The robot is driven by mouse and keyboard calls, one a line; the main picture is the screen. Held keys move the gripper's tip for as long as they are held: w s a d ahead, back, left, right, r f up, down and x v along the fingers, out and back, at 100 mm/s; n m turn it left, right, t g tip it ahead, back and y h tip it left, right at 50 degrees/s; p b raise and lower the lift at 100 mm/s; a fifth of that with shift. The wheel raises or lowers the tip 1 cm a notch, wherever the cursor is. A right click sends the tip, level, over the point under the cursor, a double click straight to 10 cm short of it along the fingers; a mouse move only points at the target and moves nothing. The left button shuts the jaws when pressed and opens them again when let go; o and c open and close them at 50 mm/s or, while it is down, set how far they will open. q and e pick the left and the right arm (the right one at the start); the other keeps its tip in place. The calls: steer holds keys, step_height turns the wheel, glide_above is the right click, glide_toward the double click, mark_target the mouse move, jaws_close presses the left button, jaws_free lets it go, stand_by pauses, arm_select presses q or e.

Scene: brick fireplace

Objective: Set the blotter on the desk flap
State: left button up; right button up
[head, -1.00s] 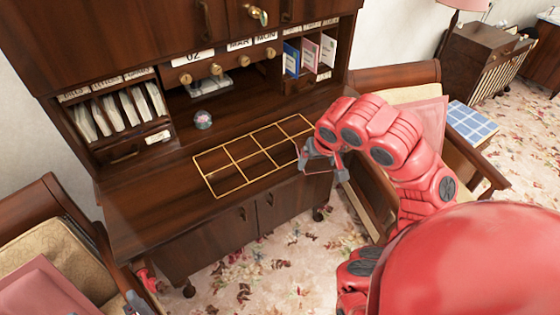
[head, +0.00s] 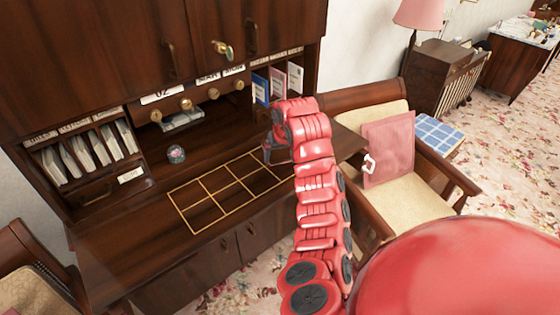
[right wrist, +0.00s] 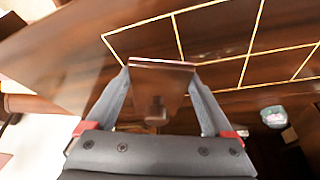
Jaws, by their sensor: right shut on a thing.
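The desk flap (head: 140,247) is a dark wooden surface with a yellow grid outlined on it. My right gripper (head: 268,153) is over the right part of the grid in the head view, partly hidden by my arm. In the right wrist view, its fingers (right wrist: 160,72) are shut on a small dark brown piece with a paler top edge and a knob-like shape, which I take as the blotter (right wrist: 160,82). Grid lines show just beyond it. I cannot tell whether it touches the flap. My left gripper is out of view.
A glass ball (head: 176,154) stands behind the grid. Pigeonholes with papers (head: 90,150) and colored cards (head: 278,82) line the back. An armchair (head: 420,180) with a pink cushion (head: 390,150) stands right of the desk. The flap's left part is clear.

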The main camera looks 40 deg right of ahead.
mark_target(280, 172)
step_height(280, 172, down, 3)
steer(key=p, duration=0.2)
steer(key=shift+f+p, duration=0.15)
steer(key=shift+p, duration=0.15)
steer(key=shift+f, duration=0.1)
steer(key=shift+f+b, duration=0.2)
steer(key=shift+b, duration=0.15)
steer(key=o, duration=1.2)
steer(key=shift+o, duration=0.2)
steer(key=shift+r, duration=0.1)
